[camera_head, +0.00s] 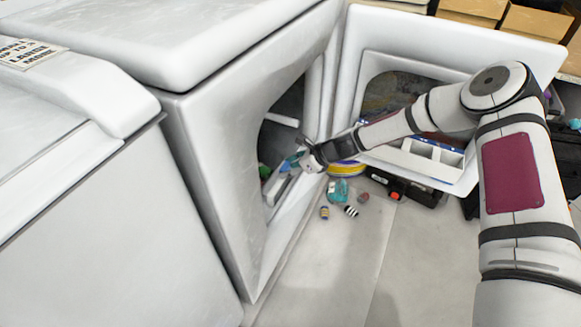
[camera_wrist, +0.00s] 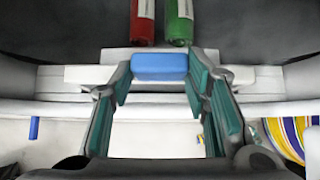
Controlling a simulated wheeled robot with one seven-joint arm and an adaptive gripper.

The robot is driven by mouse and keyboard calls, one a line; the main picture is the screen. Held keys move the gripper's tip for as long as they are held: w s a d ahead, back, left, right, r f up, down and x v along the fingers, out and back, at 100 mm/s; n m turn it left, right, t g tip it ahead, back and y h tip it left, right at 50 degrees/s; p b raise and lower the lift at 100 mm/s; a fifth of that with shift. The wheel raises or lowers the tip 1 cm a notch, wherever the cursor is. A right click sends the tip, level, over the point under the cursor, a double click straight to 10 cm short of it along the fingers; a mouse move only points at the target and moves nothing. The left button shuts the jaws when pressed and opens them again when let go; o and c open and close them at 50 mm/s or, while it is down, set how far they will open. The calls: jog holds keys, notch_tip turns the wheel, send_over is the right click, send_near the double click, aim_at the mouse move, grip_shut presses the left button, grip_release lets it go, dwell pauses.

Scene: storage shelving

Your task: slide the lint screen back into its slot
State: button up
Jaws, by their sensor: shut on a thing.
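The dryer (camera_head: 225,120) stands with its round front opening facing right and its door open. My gripper (camera_head: 292,162) is at the opening's lower edge. In the wrist view my gripper (camera_wrist: 160,77) has its teal-padded fingers on both sides of a blue block (camera_wrist: 160,67), which looks like the handle of the lint screen. A pale bar (camera_wrist: 90,75) runs behind the block along the opening's lower lip; it may be part of the screen. The slot itself is hidden, and I cannot tell how deep the screen sits.
A red cylinder (camera_wrist: 143,20) and a green cylinder (camera_wrist: 179,20) lie in the dark drum. The open door (camera_head: 350,75) stands behind my arm. Small items, including a teal one (camera_head: 337,190) and a striped one (camera_head: 351,211), lie on the floor. The front floor is clear.

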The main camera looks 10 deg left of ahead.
aim_at(291, 184)
jog(key=shift+f+b, duration=1.55)
jog(key=shift+f, duration=0.85)
jog(key=o, duration=1.3)
jog(key=v, duration=1.2)
